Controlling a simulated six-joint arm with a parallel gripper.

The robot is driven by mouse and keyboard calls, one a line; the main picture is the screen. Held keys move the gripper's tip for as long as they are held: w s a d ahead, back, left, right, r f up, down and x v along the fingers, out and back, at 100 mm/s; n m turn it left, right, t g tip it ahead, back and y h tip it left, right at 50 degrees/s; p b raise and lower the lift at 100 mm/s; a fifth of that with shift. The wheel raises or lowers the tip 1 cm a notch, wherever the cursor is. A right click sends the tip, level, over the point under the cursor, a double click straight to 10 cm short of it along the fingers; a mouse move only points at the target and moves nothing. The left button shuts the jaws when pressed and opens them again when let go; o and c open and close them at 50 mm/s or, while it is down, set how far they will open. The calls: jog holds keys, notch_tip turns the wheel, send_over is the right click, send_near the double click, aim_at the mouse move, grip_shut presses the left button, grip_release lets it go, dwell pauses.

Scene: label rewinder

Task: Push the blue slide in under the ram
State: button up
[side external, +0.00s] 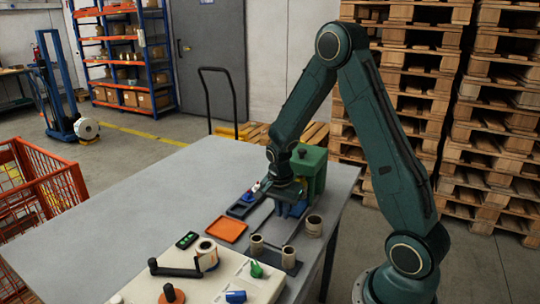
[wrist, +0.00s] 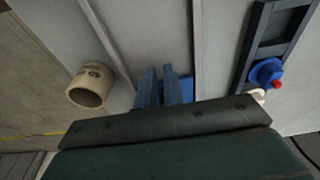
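The blue slide (side external: 292,210) is low at the front of the green press (side external: 314,165), under my gripper (side external: 288,200). In the wrist view a bright blue patch of the slide (wrist: 187,90) shows just right of two narrow blue-grey bars. These bars look like the fingers of my gripper (wrist: 161,80), close together and pointing down. Whether they touch the slide or each other cannot be made out. My wrist hides the ram and most of the slide. Two dark guide rails (side external: 262,222) run from the press toward the front of the table.
A tan cup (side external: 313,225) stands right of the rails, and two more (side external: 257,246) stand at their near end. A dark tray (side external: 240,210) with a blue, red-tipped part (side external: 248,196) and an orange tray (side external: 227,229) lie left. The table's left side (side external: 130,195) is clear.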

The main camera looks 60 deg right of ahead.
jog(key=shift+a, duration=0.15)
jog(key=shift+r, duration=0.15)
notch_tip(320, 180, up, 7)
dwell(1.0)
jog(key=s+a+r+n+t, duration=0.3)
jog(key=s+a+r+n, duration=0.3)
jog(key=a+r+n, duration=0.5)
jog(key=s+a+r+n+t+y, duration=0.1)
jog(key=s+a+r+n, duration=0.4)
jog(key=s, duration=0.5)
jog(key=shift+a+r+n+t+y, duration=0.4)
jog(key=shift+a+n+t, duration=0.35)
jog(key=shift+n, duration=0.25)
